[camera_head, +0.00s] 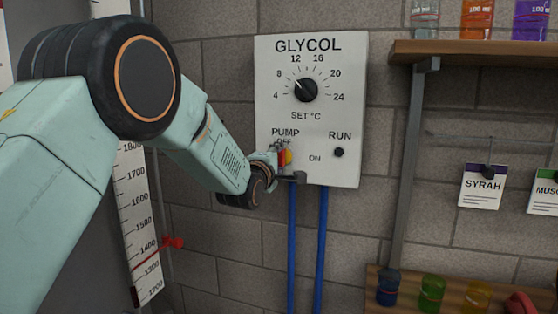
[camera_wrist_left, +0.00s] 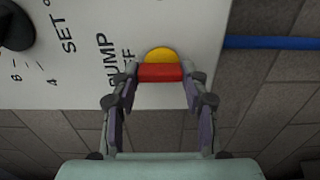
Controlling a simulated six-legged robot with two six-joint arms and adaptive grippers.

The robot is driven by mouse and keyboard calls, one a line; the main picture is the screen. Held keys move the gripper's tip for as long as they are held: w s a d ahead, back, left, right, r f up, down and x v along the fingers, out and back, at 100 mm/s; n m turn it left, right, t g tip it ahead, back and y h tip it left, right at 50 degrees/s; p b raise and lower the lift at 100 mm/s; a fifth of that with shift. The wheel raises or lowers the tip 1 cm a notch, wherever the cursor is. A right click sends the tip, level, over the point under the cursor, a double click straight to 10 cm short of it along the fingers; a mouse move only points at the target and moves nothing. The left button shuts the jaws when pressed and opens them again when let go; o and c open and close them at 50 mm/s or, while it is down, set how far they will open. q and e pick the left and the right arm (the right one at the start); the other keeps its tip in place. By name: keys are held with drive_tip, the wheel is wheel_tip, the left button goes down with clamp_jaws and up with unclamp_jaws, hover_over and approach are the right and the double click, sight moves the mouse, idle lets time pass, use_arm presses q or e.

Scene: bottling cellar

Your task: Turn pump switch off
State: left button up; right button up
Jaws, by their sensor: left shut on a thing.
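The white glycol control box (camera_head: 347,100) hangs on the grey brick wall. Its pump switch (camera_head: 288,157) is a yellow round base with a red handle, at the lower left of the box beside the "PUMP" label. In the left wrist view the red handle (camera_wrist_left: 160,72) lies between the fingertips, with the yellow base (camera_wrist_left: 160,55) behind it. My left gripper (camera_head: 284,167) is shut on the red handle. In the head view the fingers partly hide the switch, so its exact angle is hard to read there. My right gripper is not in view.
The set-temperature dial (camera_head: 306,90) and the black run indicator (camera_head: 339,152) are on the same box. Blue pipes (camera_head: 320,240) run down below it. A wooden shelf (camera_head: 470,52) with flasks is at the right, and a marked scale (camera_head: 139,215) at the left.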

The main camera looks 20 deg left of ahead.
use_arm(q)
drive_tip(key=shift+r, duration=0.1)
idle(0.3)
drive_tip(key=o, duration=1.2)
drive_tip(key=shift+c, duration=0.2)
drive_tip(key=s, duration=1.2)
drive_tip(key=shift+a, duration=0.2)
